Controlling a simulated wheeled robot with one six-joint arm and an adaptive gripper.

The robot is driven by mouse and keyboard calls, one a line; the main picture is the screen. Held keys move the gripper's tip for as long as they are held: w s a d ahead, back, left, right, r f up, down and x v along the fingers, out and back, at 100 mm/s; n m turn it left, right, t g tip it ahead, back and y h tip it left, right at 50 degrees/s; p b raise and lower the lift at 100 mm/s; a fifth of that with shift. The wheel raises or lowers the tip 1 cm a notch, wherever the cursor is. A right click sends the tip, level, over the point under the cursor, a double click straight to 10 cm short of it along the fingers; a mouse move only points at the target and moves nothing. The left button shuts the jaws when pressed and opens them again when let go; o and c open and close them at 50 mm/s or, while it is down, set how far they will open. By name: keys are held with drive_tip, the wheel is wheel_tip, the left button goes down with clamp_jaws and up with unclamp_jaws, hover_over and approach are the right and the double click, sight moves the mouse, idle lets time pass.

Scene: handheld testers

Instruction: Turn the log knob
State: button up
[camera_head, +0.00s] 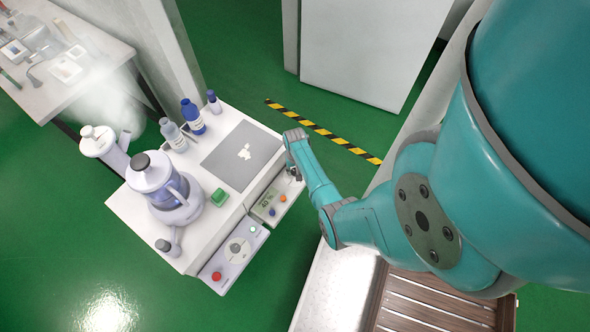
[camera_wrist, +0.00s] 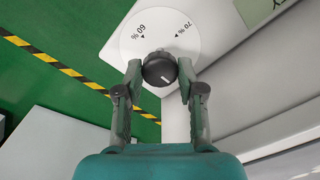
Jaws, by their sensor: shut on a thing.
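The black round knob (camera_wrist: 160,68) shows in the wrist view, on a white round dial (camera_wrist: 188,28) marked "60 %" and "70 %". A short white line on the knob points toward the lower right of the picture. My gripper (camera_wrist: 158,72) is shut on the knob, with one finger on each side. In the head view my gripper (camera_head: 293,173) is at the right end of the control panel on the bench, and the knob under it is hidden.
A second panel holds a grey dial (camera_head: 236,247) and a red button (camera_head: 216,276). An orange button (camera_head: 283,198) is near my gripper. A white jug-like device (camera_head: 160,183), bottles (camera_head: 193,117) and a grey plate (camera_head: 241,155) stand on the white bench. Green floor lies beyond.

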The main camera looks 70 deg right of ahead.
sight(295, 171)
drive_tip(key=o, duration=1.2)
drive_tip(key=shift+c, duration=0.2)
wheel_tip(295, 171, up, 12)
drive_tip(key=shift+a, duration=0.15)
